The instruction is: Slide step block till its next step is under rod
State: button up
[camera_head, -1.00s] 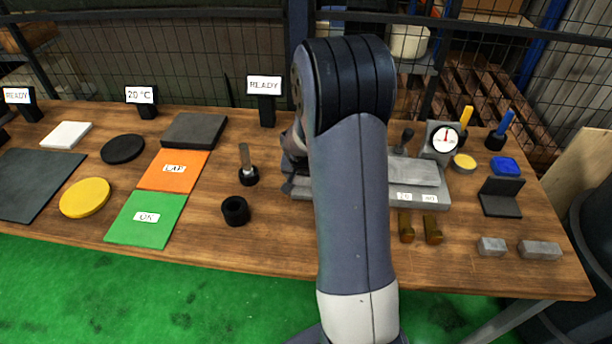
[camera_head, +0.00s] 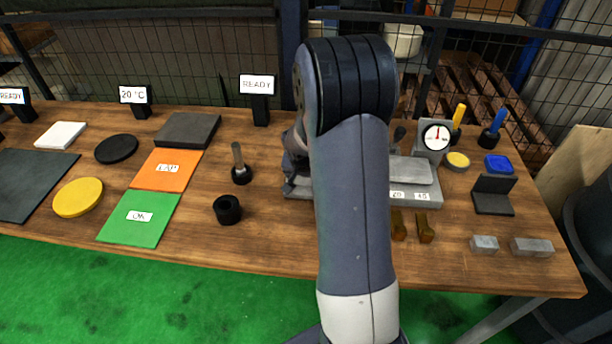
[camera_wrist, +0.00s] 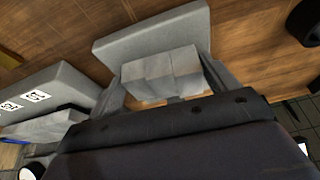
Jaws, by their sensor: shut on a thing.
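In the wrist view a light grey block with stepped faces (camera_wrist: 165,76) sits between the two fingers of my gripper (camera_wrist: 168,88), which is shut on it. A larger grey slab (camera_wrist: 150,32) lies right behind the block. In the head view my arm covers my gripper and the block. The grey fixture (camera_head: 410,178) with two small number labels shows to the right of my arm, partly hidden. I cannot make out the rod, nor which step is under it.
Right of the arm are a dial gauge (camera_head: 436,136), two brass pieces (camera_head: 411,226), a black angle block (camera_head: 494,197) and small grey blocks (camera_head: 512,246). To the left are a black ring (camera_head: 228,210) and a green OK mat (camera_head: 140,220). The front middle is clear.

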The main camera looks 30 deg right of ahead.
jog(key=o, duration=1.8)
jog(key=shift+o, duration=0.2)
jog(key=shift+w+r, duration=0.1)
jog(key=shift+r, duration=0.05)
jog(key=shift+r, duration=0.2)
jog(key=v, duration=1)
jog(key=shift+s, duration=0.2)
jog(key=shift+a, duration=0.15)
jog(key=x, duration=1)
jog(key=shift+w+f, duration=0.15)
jog(key=shift+f, duration=0.2)
jog(key=shift+r, duration=0.1)
